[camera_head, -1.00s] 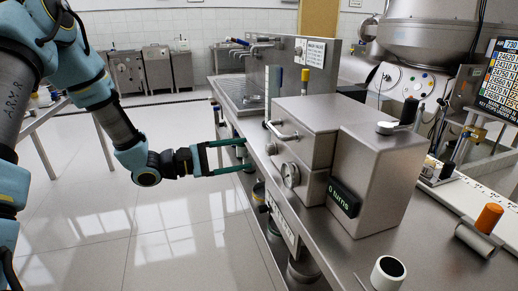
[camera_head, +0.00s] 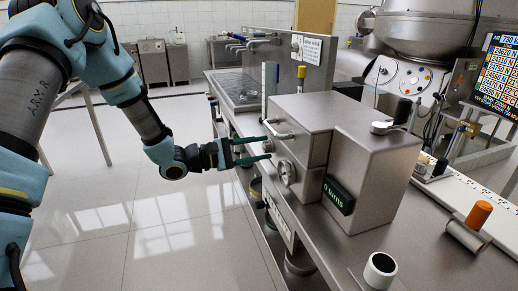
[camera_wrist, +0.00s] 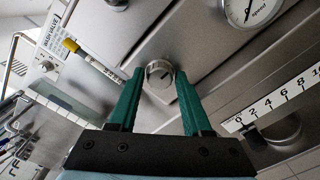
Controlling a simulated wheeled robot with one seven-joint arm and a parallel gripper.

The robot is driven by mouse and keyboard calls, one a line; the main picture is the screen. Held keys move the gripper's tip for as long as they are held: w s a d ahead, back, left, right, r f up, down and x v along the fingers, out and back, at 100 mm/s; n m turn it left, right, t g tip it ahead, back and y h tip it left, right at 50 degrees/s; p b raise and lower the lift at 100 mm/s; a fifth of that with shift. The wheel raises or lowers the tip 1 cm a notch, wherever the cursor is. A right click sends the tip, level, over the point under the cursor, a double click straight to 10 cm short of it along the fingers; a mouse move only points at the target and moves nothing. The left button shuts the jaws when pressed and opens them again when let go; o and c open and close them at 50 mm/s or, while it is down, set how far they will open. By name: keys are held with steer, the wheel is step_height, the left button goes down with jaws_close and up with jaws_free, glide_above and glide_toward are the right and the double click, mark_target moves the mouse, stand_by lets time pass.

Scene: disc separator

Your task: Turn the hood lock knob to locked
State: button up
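The small round metal knob (camera_wrist: 159,73) on the steel housing shows in the wrist view, with a slot-like mark across its face. It lies between and just beyond my green fingertips, with a finger to each side. I cannot tell whether the fingers touch it. My gripper (camera_wrist: 160,76) is open. In the head view my gripper (camera_head: 269,147) is level with the front of the steel housing (camera_head: 299,117), its fingers apart and pointing at it. The knob is hard to make out there behind the fingers.
A round speed gauge (camera_wrist: 247,8) is close by on the housing; a bar handle (camera_head: 279,131) is above my fingers. A "0 turns" display (camera_head: 338,195) is on the front box. Open floor lies left.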

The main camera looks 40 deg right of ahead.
jaws_close()
steer(key=shift+n, duration=0.4)
steer(key=n+p, duration=0.1)
steer(key=n, duration=0.3)
steer(key=n+p, duration=0.2)
steer(key=n, duration=0.2)
steer(key=shift+r+n, duration=0.15)
steer(key=shift+n, duration=0.15)
steer(key=n+p, duration=0.3)
steer(key=n, duration=0.1)
steer(key=n+p, duration=0.2)
steer(key=n, duration=0.2)
steer(key=shift+w, duration=0.1)
steer(key=shift+f+n, duration=0.2)
steer(key=shift+n, duration=0.2)
